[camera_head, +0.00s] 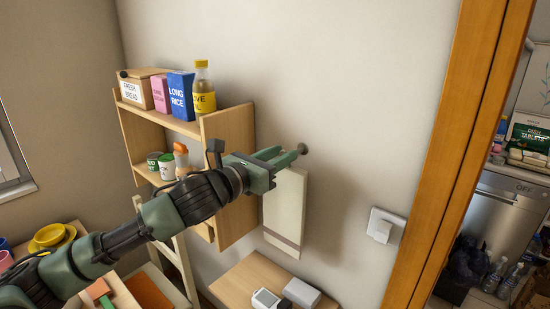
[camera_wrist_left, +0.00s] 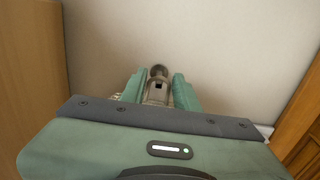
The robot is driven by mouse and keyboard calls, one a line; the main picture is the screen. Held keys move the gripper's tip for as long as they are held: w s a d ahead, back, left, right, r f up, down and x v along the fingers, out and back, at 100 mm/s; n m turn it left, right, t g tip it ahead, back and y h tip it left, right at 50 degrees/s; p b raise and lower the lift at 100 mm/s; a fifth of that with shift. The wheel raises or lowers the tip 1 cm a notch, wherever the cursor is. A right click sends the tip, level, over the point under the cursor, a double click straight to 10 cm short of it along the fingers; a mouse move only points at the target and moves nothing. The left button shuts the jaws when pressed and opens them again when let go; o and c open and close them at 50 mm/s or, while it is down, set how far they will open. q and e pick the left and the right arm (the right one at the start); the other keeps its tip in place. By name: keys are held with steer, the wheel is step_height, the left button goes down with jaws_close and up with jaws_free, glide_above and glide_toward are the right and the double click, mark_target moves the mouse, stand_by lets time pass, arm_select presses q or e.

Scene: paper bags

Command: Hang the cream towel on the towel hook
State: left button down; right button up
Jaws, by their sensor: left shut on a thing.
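The cream towel (camera_head: 284,212), with a darker band near its lower end, hangs flat below my left gripper (camera_head: 292,155), close to the wall. The gripper is shut on the towel's top. The round towel hook (camera_head: 302,148) is on the wall at the fingertips. In the left wrist view the hook (camera_wrist_left: 158,72) is just beyond the two green fingers (camera_wrist_left: 157,88). A grey-beige piece with a dark square opening (camera_wrist_left: 156,92) lies between the fingers. I cannot tell whether the towel is around the hook. My right gripper is out of view.
A wooden shelf unit (camera_head: 233,130) stands left of the hook, holding a bread box, cartons and a bottle (camera_head: 202,90). A small wooden table (camera_head: 238,284) is below the towel. A white switch (camera_head: 383,228) and an orange door frame (camera_head: 462,150) are to the right.

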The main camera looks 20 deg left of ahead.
arm_select(q)
steer(key=shift+x, duration=1.8)
steer(key=shift+w+d+f+p, duration=0.3)
steer(key=shift+w, duration=0.25)
steer(key=shift+w+f, duration=0.1)
steer(key=shift+f, duration=0.05)
steer(key=c, duration=1)
jaws_free()
steer(key=shift+o, duration=0.2)
steer(key=shift+f, duration=0.1)
